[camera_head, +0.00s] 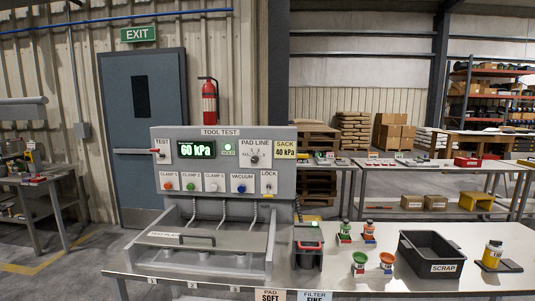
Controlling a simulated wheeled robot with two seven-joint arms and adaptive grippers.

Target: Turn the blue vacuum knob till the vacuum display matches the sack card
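The tool test panel (225,133) stands on the bench in the middle of the head view. Its vacuum display (197,149) reads 60 kPa in green. The yellow sack card (285,149) at the panel's right reads 40 kPa. The blue vacuum knob (241,188) sits in the lower row, below a label reading VACUUM. Nothing touches the knob. Neither of my grippers is in view.
Orange, green and white clamp knobs (190,187) sit left of the blue knob, a LOCK switch (268,187) right of it. A red test lever (159,153) juts out at upper left. A black scrap bin (432,255) and several small cups stand to the right.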

